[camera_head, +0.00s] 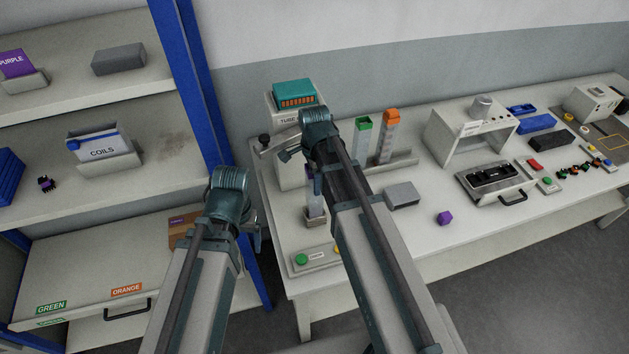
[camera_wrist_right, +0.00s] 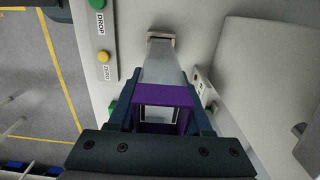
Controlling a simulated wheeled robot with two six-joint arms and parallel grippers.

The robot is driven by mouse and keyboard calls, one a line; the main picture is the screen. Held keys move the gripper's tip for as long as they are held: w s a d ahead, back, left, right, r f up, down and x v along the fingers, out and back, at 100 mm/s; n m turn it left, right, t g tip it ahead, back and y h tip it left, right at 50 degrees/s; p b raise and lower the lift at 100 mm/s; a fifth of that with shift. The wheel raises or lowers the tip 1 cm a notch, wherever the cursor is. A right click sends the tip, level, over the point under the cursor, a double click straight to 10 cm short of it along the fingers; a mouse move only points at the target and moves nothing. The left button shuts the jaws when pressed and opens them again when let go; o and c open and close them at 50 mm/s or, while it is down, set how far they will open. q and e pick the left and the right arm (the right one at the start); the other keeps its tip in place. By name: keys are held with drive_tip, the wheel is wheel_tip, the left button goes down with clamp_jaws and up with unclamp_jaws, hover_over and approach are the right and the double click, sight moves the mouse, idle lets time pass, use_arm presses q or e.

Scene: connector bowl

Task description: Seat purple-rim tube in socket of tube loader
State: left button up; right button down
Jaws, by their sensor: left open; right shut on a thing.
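The purple-rim tube (camera_wrist_right: 165,95) is between the fingers of my right gripper (camera_wrist_right: 163,115), which is shut on it near the rim. Its clear body runs away from the fingers to a small metal-edged socket (camera_wrist_right: 161,37). I cannot tell whether its far end is inside the socket or just above it. In the head view the tube (camera_head: 315,205) hangs roughly upright below my right gripper (camera_head: 317,182), at the front of the tube loader (camera_head: 283,104) with its teal top. My left gripper (camera_head: 254,234) is open and apart from the tube, near the shelf; its fingers are partly hidden.
A button panel (camera_head: 318,256) with green and yellow buttons lies before the loader. Green-rim (camera_head: 362,136) and orange-rim (camera_head: 389,135) tubes stand in a rack behind my right arm. A grey block (camera_head: 402,195) and purple cube (camera_head: 445,218) lie to the right. A blue shelf post (camera_head: 200,85) stands left.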

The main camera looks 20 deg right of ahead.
drive_tip(key=shift+f, duration=0.3)
drive_tip(key=shift+c, duration=1.3)
unclamp_jaws()
drive_tip(key=shift+r, duration=0.1)
wheel_tip(320, 180, up, 14)
drive_tip(key=p, duration=1.3)
drive_tip(key=shift+p, duration=0.3)
drive_tip(key=shift+f, duration=0.3)
wheel_tip(320, 180, down, 13)
drive_tip(key=b, duration=1.3)
